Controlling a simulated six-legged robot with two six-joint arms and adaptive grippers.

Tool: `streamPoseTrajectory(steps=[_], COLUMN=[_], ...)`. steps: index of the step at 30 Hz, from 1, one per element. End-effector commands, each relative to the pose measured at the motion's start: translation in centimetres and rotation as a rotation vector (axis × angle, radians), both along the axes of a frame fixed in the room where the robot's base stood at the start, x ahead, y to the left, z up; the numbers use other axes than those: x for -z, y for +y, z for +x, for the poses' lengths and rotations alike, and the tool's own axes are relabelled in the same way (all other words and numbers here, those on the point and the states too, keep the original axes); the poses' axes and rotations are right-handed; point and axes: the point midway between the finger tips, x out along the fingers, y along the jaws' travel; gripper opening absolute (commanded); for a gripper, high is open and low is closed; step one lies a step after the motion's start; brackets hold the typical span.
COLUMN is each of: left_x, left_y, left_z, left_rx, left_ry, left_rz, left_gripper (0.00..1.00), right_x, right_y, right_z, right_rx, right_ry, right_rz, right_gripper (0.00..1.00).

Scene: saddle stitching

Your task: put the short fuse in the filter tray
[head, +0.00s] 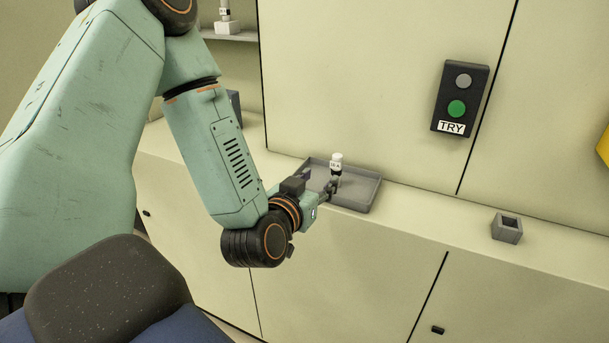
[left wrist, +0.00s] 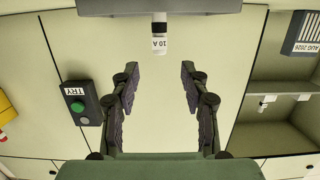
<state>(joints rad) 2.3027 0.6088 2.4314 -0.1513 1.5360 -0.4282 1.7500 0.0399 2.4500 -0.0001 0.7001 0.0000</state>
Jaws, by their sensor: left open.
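A small white-topped fuse (head: 336,160) with a dark lower part stands upright in the grey filter tray (head: 371,194) on the ledge. In the left wrist view, which is upside down, the fuse (left wrist: 159,44) reads "10 A", and the tray (left wrist: 200,6) is at the top edge. My left gripper (head: 321,182) is at the tray's near left side, its fingers close to the fuse. In the left wrist view its fingers (left wrist: 160,68) are spread, with nothing between them; the fuse is just beyond the tips. My right gripper is not in view.
A black box with a green button (head: 457,108), labelled TRY, is on the wall panel. A small grey square holder (head: 507,227) sits on the ledge at right. Another small fuse-like piece (head: 224,12) stands in a holder on the back shelf. The ledge between tray and square holder is clear.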

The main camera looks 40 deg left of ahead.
Motion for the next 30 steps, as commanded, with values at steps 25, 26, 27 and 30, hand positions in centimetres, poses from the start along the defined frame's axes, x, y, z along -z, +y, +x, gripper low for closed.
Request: streamPoseTrajectory(steps=[25,26,27,30], left_x=[27.5,27.6,27.6,27.6], left_y=[-10.8,-10.8,-10.8,-10.8], left_z=[-29.4,-29.8,-30.0,-30.1], left_rx=[0.174,0.172,0.169,0.167], left_ry=[1.362,1.373,1.382,1.385], left_rz=[-0.194,-0.195,-0.196,-0.198], left_gripper=[0.46,0.46,0.46,0.46], right_x=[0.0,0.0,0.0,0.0], right_y=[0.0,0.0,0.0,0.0], right_z=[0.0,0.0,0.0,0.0], right_rx=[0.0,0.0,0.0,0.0], right_ry=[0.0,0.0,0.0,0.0], right_rz=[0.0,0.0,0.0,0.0], right_gripper=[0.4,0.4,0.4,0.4])
